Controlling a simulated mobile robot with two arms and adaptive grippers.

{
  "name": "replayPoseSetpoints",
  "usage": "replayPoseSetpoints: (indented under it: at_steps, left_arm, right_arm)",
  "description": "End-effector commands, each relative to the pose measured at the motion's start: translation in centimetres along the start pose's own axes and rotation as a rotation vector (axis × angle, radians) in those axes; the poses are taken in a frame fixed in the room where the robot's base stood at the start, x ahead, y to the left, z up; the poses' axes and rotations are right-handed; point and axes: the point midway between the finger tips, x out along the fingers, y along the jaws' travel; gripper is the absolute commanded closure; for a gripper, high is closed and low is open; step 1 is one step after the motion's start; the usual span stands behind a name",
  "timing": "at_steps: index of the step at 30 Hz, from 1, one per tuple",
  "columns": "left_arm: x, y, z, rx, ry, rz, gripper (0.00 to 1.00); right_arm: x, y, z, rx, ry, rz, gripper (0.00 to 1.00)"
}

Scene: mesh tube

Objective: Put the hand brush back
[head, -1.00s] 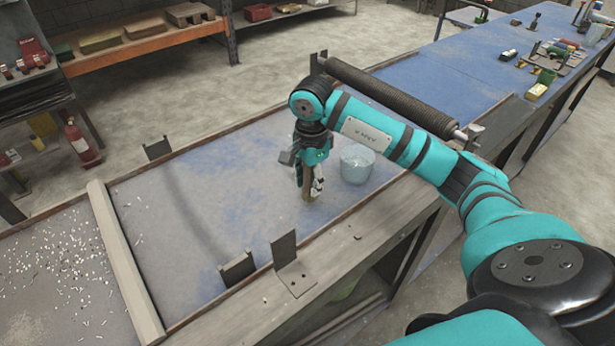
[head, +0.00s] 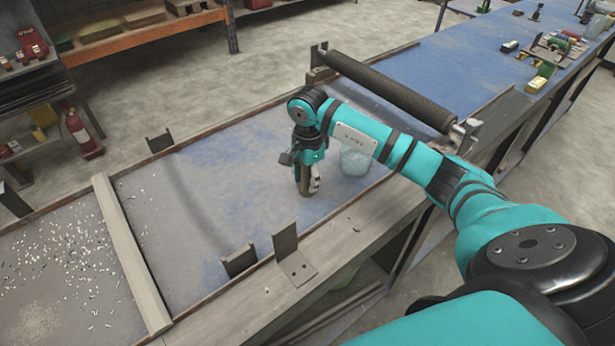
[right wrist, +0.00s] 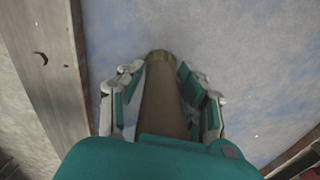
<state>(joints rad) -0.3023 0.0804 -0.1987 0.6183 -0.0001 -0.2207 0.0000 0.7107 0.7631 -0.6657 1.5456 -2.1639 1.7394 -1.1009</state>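My right gripper (head: 309,184) points down over the blue bench top, with its fingers close on both sides of a brown upright cylinder (head: 304,180). In the right wrist view, the cylinder (right wrist: 161,100) looks like the hand brush's handle. It has a brassy end and runs from near the palm past the fingertips, which appear closed against its sides. No bristles show. A translucent bucket (head: 356,161) stands just right of the gripper, its top partly covered by my right forearm. My left gripper is out of view.
A dark mesh roller (head: 395,92) spans the bench behind the bucket. A bent metal bracket (head: 292,256) and a smaller plate (head: 240,260) stand at the near edge. A raised wooden divider (head: 130,254) crosses the left, with scattered bits beyond. Bench top between divider and gripper is clear.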

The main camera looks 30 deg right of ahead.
Motion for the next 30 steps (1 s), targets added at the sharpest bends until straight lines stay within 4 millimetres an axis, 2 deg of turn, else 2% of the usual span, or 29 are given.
replayPoseSetpoints:
  at_steps: [1, 3, 14, 15, 17, 30]
  left_arm:
    - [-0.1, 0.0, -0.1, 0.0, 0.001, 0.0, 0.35]
    - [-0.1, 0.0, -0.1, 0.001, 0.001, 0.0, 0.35]
    - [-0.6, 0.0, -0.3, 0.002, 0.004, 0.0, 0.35]
    - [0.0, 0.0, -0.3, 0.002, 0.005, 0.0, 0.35]
    - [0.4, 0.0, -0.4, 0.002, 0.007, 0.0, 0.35]
    - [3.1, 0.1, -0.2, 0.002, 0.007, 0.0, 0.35]
  right_arm:
    - [-0.1, 0.0, 0.0, 0.0, 0.0, 0.0, 0.56]
    - [-0.1, 0.0, 0.0, 0.0, 0.0, 0.0, 0.47]
    - [-0.7, 0.0, 0.0, 0.0, 0.0, -0.001, 0.47]
    - [-0.9, -0.1, 0.0, 0.0, 0.0, -0.004, 0.47]
    - [-1.7, -0.2, 0.0, -0.001, 0.0, -0.006, 0.47]
    - [-10.6, -0.1, 0.0, 0.0, 0.0, -0.005, 0.47]
